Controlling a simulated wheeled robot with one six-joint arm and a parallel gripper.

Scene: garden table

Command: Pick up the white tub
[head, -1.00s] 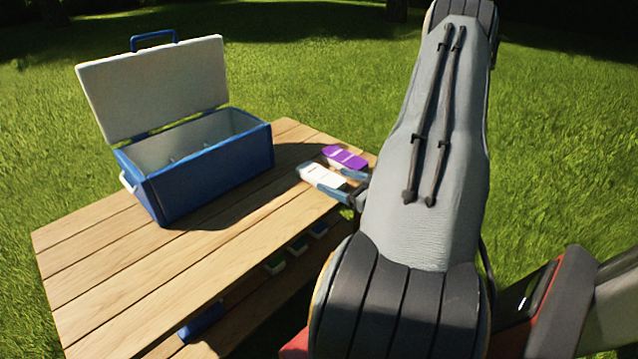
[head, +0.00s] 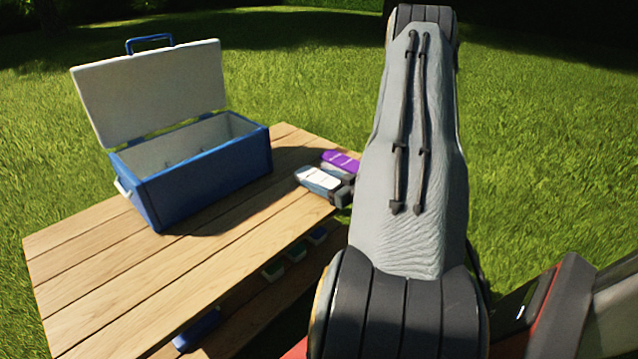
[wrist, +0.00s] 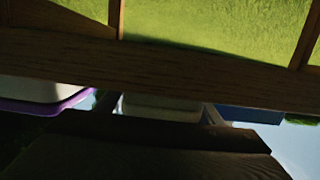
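The white tub (head: 318,179) lies near the right end of the wooden table, beside the purple-lidded tub (head: 341,159). My gripper (head: 331,187) is at the white tub's near right side, partly hidden by my arm. In the wrist view my two fingers stand at either side of a pale tub (wrist: 160,108), with its lower part hidden by the dark gripper body. The fingers look very close to its sides; whether they press on it is unclear. The purple-edged tub (wrist: 45,100) shows at the left there.
An open blue cooler (head: 212,180) with its white lid raised stands at the table's back left. The table (head: 130,270) is bare in front of it. Several small containers (head: 295,252) sit lower, on the bench below the table's right edge.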

